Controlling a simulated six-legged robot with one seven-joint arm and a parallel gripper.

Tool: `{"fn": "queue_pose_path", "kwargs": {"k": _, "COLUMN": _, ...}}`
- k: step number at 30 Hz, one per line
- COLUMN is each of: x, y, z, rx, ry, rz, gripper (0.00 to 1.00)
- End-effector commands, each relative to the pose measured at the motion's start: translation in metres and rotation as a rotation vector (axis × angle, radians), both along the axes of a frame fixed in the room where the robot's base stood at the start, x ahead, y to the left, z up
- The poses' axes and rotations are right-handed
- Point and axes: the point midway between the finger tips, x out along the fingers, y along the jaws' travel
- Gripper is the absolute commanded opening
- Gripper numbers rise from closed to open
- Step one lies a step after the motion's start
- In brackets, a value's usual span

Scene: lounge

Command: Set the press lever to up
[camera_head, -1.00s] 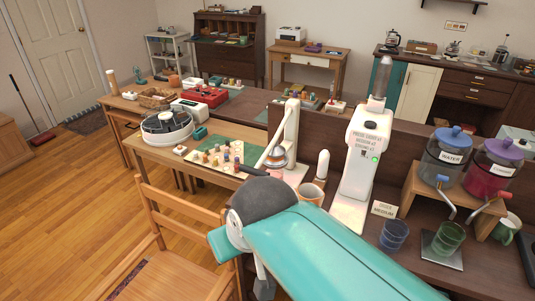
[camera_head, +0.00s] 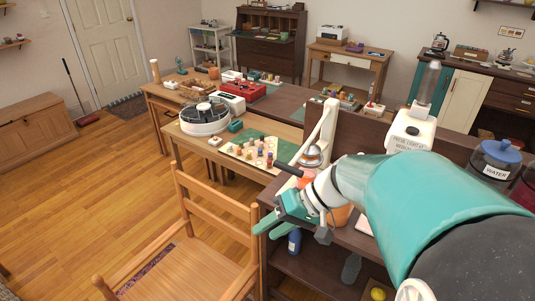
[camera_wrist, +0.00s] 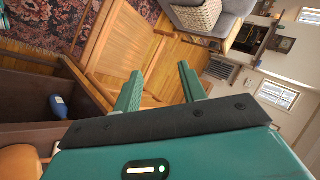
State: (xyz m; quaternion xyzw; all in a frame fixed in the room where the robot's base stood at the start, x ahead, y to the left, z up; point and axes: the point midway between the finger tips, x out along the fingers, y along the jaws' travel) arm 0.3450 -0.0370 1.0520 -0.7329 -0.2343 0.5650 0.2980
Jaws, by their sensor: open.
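The press (camera_head: 327,125) is a white upright stand on the dark counter, with a silver dome low on its front. Its lever has a black handle (camera_head: 287,168) that sticks out to the left, close to level; my arm hides part of the press behind it. My gripper (camera_head: 265,232) is teal, open and empty. It is in front of and below the handle, apart from it, beside the counter's front edge and pointing left. In the wrist view its two fingers (camera_wrist: 160,72) are spread with nothing between them; the press is not seen there.
A wooden chair (camera_head: 215,235) stands left of my gripper. A white machine (camera_head: 411,132) stands on the counter behind my arm, and a jar marked WATER (camera_head: 494,162) is at the right. A blue bottle (camera_head: 294,241) is under the counter. Floor at the left is free.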

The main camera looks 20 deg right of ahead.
Motion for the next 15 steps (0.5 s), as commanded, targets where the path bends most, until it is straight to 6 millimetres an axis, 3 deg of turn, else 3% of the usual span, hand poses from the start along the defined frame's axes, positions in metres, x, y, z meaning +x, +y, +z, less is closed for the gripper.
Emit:
{"fn": "queue_pose_path", "kwargs": {"k": 7, "x": 0.043, "y": -0.089, "z": -0.005, "rx": 0.318, "ry": -0.301, "rz": -0.206, "gripper": 0.41}}
{"fn": "queue_pose_path", "kwargs": {"k": 12, "x": 0.052, "y": -0.167, "z": -0.010, "rx": 0.395, "ry": -0.569, "rz": -0.390, "gripper": 0.41}}
{"fn": "queue_pose_path", "kwargs": {"k": 15, "x": 0.051, "y": -0.197, "z": -0.013, "rx": 0.394, "ry": -0.674, "rz": -0.465, "gripper": 0.41}}
